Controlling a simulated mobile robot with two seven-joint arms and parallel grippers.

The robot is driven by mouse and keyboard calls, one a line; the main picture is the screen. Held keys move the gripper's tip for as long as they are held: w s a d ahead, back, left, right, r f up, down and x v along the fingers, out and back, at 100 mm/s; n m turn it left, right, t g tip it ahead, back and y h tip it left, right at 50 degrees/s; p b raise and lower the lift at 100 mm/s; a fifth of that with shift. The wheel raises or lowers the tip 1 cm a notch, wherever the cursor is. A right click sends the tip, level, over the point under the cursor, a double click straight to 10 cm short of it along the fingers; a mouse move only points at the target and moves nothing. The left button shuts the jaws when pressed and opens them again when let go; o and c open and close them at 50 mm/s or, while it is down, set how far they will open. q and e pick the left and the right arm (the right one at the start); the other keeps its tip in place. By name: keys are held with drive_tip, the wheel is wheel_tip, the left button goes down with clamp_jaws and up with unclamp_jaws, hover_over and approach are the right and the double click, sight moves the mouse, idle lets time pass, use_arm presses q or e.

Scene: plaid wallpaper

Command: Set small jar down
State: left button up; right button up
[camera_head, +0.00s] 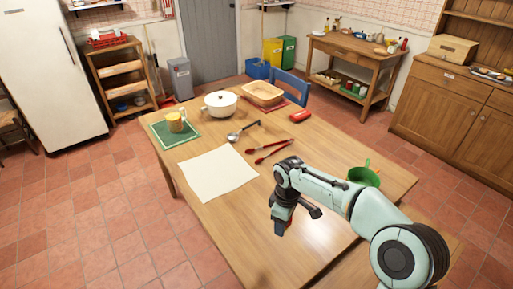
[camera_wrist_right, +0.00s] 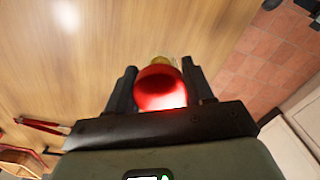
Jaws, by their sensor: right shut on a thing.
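My right gripper (camera_head: 281,229) is over the near part of the wooden table (camera_head: 235,222), pointing down. In the right wrist view its two fingers (camera_wrist_right: 159,70) are shut on the small jar (camera_wrist_right: 161,90), one on each side. The jar has a shiny red top, with a yellowish part showing beyond it. In the head view the jar is mostly hidden by the gripper. I cannot tell whether its base touches the table. My left gripper is not in view.
Red tongs (camera_head: 270,151), a ladle (camera_head: 241,131), a cream cloth (camera_head: 209,173), a white pot (camera_head: 221,103) and a basket (camera_head: 263,93) lie farther back. A green bowl (camera_head: 364,177) stands right of the gripper. The table left of the gripper is bare.

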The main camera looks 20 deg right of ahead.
sight(303, 249)
drive_tip(key=s+d+r+n+b, duration=0.35)
drive_tip(key=d+r+n, duration=0.35)
drive_tip(key=n, duration=0.6)
use_arm(q)
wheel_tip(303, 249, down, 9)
drive_tip(key=b, duration=0.5)
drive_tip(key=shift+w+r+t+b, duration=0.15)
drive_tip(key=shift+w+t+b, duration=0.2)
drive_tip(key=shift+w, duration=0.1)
use_arm(e)
drive_tip(key=f, duration=1.9)
drive_tip(key=shift+w+d+f, duration=0.2)
drive_tip(key=shift+w+f, duration=0.15)
drive_tip(key=o, duration=1.2)
drive_tip(key=shift+f, duration=0.15)
drive_tip(key=shift+c, duration=0.2)
use_arm(q)
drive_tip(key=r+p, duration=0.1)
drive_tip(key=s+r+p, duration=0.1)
drive_tip(key=p, duration=0.1)
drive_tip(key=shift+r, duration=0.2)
use_arm(e)
wheel_tip(303, 249, up, 12)
drive_tip(key=shift+r, duration=0.2)
